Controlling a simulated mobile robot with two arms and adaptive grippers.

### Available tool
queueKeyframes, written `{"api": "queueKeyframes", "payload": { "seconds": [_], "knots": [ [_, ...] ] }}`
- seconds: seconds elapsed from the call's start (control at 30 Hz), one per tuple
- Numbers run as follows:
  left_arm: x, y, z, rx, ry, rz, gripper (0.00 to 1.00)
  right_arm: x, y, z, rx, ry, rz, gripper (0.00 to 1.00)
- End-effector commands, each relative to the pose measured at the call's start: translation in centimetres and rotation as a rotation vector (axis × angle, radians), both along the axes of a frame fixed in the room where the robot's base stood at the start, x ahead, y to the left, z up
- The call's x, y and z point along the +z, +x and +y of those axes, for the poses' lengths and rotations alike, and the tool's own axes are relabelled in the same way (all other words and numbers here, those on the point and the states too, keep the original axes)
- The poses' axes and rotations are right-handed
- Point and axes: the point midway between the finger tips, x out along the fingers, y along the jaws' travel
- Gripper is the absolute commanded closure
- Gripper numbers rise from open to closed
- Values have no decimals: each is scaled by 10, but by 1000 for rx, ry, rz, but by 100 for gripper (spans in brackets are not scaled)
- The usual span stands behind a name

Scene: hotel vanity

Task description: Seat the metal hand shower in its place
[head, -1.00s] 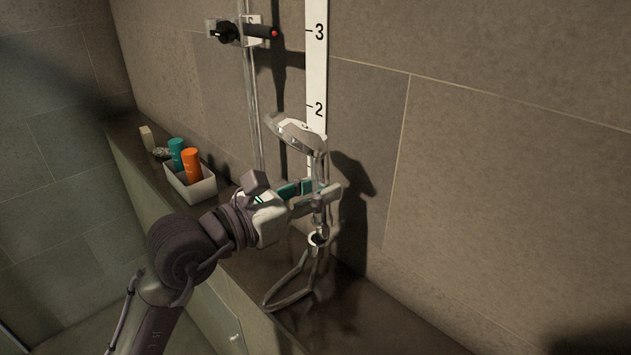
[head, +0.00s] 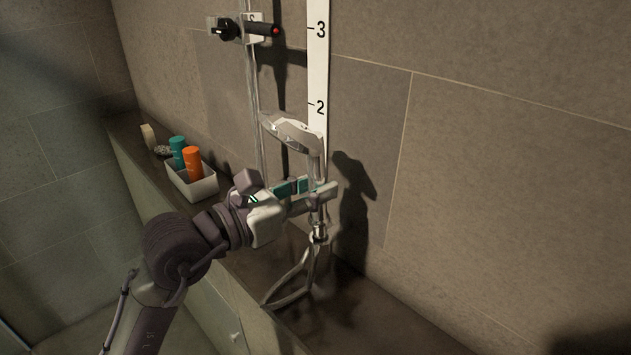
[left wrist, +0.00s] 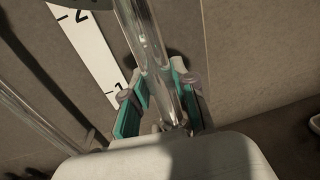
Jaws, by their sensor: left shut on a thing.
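The metal hand shower (head: 293,134) is upright, its head at the top and a hose (head: 290,290) hanging from its lower end to the ledge. My left gripper (head: 308,190) is shut on its handle, below the head. In the left wrist view the shiny handle (left wrist: 148,50) runs between the teal pads of the gripper (left wrist: 160,98). The holder (head: 240,29), with a black knob and a dark arm with a red tip, is on the vertical rail (head: 256,110), up and left of the hand shower. My right gripper is not in view.
A white numbered strip (head: 317,60) runs up the tiled wall just behind the hand shower. A white caddy (head: 193,183) with a teal bottle (head: 178,152) and an orange bottle (head: 192,163) stands on the dark ledge (head: 350,305), left of my gripper.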

Motion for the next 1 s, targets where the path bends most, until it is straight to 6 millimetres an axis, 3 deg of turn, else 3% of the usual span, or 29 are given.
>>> {"api": "queueKeyframes", "payload": {
  "seconds": [0.47, 1.0],
  "knots": [
    [1, -1, -1, 0, -3, -3, 100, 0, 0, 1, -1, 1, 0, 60],
    [-12, -1, -1, 0, -2, -3, 100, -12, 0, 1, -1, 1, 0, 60]
  ]
}}
